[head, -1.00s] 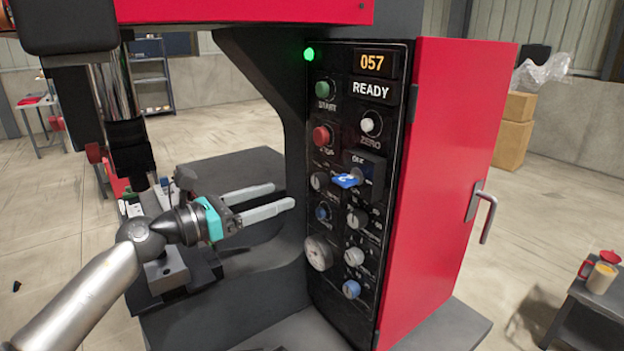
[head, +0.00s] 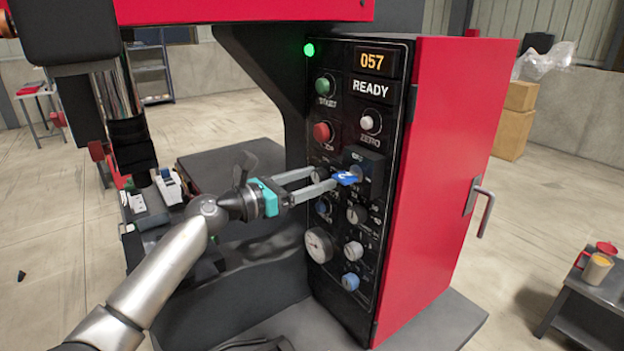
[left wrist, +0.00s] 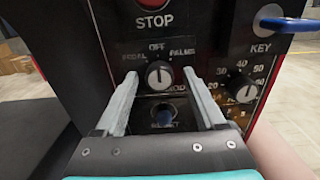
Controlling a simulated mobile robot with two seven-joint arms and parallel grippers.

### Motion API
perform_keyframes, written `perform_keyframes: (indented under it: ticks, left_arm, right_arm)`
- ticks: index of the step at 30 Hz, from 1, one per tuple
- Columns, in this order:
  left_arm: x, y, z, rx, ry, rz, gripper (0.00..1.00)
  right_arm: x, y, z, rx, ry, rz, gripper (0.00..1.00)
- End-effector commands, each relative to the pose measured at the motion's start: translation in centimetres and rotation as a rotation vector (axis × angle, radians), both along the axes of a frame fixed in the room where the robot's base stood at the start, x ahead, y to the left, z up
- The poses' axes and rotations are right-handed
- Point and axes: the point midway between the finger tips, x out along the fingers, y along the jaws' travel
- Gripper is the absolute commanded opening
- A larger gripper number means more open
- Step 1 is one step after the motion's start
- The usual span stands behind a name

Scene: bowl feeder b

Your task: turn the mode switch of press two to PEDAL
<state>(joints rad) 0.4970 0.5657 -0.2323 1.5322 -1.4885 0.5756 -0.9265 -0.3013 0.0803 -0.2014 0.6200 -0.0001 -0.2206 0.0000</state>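My right gripper is not in view.
The blue key (head: 346,178) sticks out close to the fingertips. The red STOP button (left wrist: 153,2) is above the switch and the blue RESET button (left wrist: 164,116) below. A dial (left wrist: 242,89) is at right. The display reads READY (head: 370,90). A red door (head: 450,180) flanks the panel.

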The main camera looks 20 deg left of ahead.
Motion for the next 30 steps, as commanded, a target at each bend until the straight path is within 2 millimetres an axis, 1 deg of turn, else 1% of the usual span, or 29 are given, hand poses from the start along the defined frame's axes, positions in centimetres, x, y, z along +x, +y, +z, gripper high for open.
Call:
perform_keyframes:
  ticks: [1,2,19,30]
  left_arm:
    - [-0.01,0.02,0.0,0.0,0.0,0.0,0.67]
    - [-0.01,0.02,0.01,0.0,0.0,0.0,0.64]
    - [-0.03,0.05,0.01,0.0,0.0,0.0,0.0]
    - [-0.03,0.06,0.05,-0.018,0.015,0.001,0.0]
  right_arm:
    - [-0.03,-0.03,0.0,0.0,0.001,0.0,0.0]
    - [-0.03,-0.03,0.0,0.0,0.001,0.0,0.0]
    - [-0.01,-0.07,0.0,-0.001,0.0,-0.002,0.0]
    - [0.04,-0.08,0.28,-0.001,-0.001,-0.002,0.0]
